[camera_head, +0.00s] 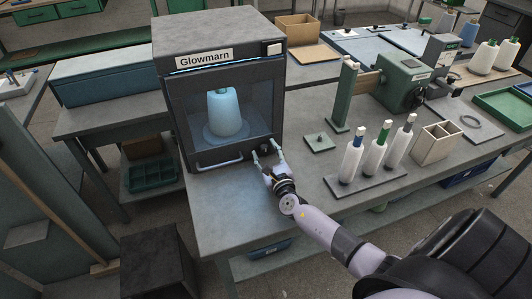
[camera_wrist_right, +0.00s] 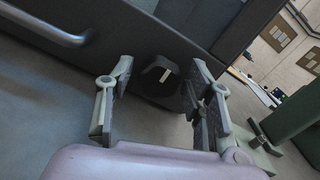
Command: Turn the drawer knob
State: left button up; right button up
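The dark cabinet labelled Glowmarn (camera_head: 172,106) stands on the grey bench, with a blue cone (camera_head: 228,112) behind its window. A dark round knob (camera_wrist_right: 152,78) with a white mark is at the lower part of its front in the right wrist view. In the head view my gripper hides the knob. My right gripper (camera_head: 264,153) is at the cabinet's lower right front corner. It also shows in the right wrist view (camera_wrist_right: 161,72), open, one finger on each side of the knob in that picture. I see no contact. My left gripper is not in view.
A metal bar handle (camera_head: 218,164) runs along the cabinet's lower front, left of my right gripper. A small green plate (camera_head: 319,142), a rack with bobbins (camera_head: 365,185) and a green winder (camera_head: 402,80) stand to the right. The bench front left of my arm is clear.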

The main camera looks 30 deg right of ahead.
jog(key=c, duration=1)
jog(key=shift+o, duration=0.2)
